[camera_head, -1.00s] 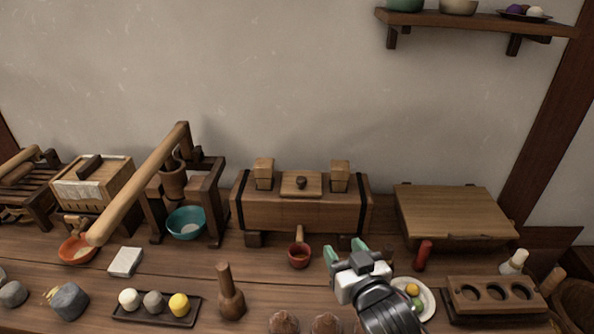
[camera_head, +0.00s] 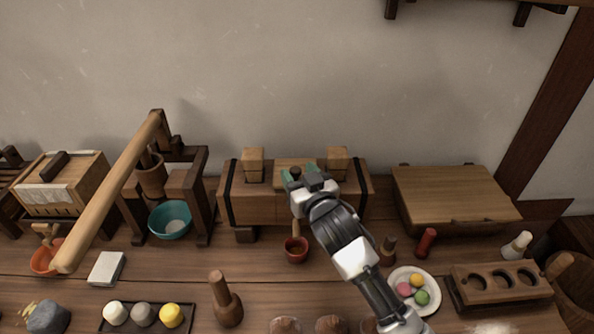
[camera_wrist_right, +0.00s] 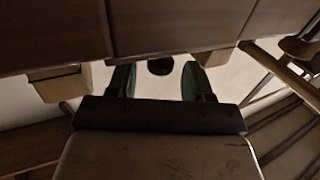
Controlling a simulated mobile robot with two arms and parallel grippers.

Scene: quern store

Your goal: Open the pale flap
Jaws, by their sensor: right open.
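The pale flap (camera_head: 283,165) is a small light-wood panel with a dark knob, in the middle of the top of a long wooden chest (camera_head: 265,207). It looks shut and is partly hidden by my right gripper. My right gripper (camera_head: 299,172) is open at the knob, its green fingertips to either side of it. In the right wrist view the dark knob (camera_wrist_right: 160,66) shows between the two fingertips, with a gap on each side. I see no firm contact. My left gripper is not in view.
Two wooden blocks (camera_head: 252,164) (camera_head: 338,162) flank the flap. A red cup (camera_head: 296,250) with a handle stands before the chest. A lever press with a long pole (camera_head: 112,192) and a teal bowl (camera_head: 170,221) are left, a wooden board (camera_head: 452,192) right. A plate (camera_head: 431,279) lies near my right arm.

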